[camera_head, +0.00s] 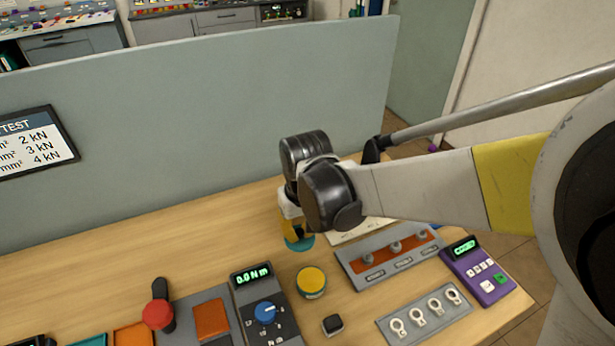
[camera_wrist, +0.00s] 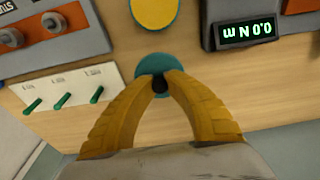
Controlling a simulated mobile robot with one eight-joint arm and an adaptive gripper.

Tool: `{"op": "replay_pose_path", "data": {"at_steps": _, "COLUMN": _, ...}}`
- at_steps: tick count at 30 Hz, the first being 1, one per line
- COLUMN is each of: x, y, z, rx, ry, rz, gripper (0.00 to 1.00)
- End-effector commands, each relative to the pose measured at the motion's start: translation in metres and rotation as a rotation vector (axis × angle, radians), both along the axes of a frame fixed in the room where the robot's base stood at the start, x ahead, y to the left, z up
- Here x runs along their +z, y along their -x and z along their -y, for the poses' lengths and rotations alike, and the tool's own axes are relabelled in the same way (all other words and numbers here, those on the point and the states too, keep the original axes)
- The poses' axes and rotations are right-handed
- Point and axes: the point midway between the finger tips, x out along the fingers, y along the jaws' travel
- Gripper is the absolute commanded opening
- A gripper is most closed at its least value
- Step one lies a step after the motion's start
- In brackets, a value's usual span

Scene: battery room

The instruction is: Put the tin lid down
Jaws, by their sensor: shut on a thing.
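The tin lid is a round teal disc with a dark knob; in the wrist view the lid (camera_wrist: 158,64) lies between my fingertips. My gripper (camera_wrist: 160,85) has its yellow fingers closed on the dark knob. In the head view the lid (camera_head: 299,244) shows just below my gripper (camera_head: 294,228), partly hidden by it. The lid appears at or close above the wooden table; I cannot tell whether it touches. A round tin (camera_head: 311,281) with a yellow top stands nearer the front, apart from the lid; it also shows in the wrist view (camera_wrist: 153,12).
A torque meter (camera_head: 262,300) reading 0.0 Nm stands left of the tin. A grey panel with knobs (camera_head: 390,254) and a purple device (camera_head: 478,271) are to the right. A divider wall (camera_head: 200,130) stands behind. The table left of the lid (camera_head: 180,245) is clear.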

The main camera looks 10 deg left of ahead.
Motion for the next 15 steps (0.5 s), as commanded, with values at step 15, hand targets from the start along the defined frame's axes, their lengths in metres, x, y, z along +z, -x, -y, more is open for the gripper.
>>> {"op": "replay_pose_path", "data": {"at_steps": 15, "x": -0.054, "y": -0.012, "z": -0.022, "rx": 0.0, "ry": 0.001, "rz": 0.001, "gripper": 0.0}}
